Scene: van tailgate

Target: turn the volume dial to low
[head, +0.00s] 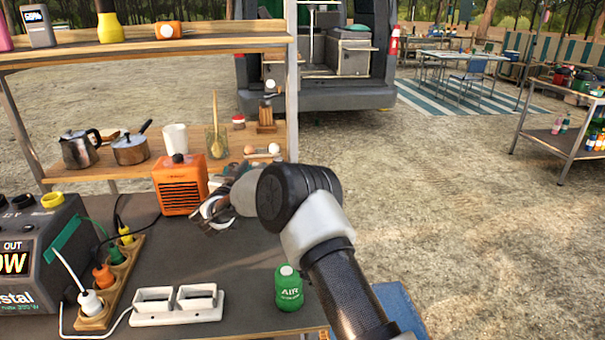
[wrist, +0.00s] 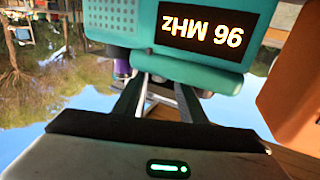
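A teal radio (wrist: 205,45) fills the top of the wrist view, upside down, with a display (wrist: 210,28) reading 96 MHz. I cannot make out the volume dial. My gripper (wrist: 162,82) reaches up to the radio's edge in the wrist view. Its two dark fingers stand apart with a gap between them, but the tips are hidden at the radio, so I cannot tell whether they touch or hold anything. In the head view my gripper (head: 212,212) is over the table just right of the orange box, and my arm mostly hides the radio.
The orange slatted box (head: 181,187) stands close to my gripper. A green AIR can (head: 288,290), a white double socket (head: 177,305) and a power strip (head: 108,282) are nearer on the grey table. A shelf behind holds a kettle (head: 80,149) and pot (head: 131,150).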

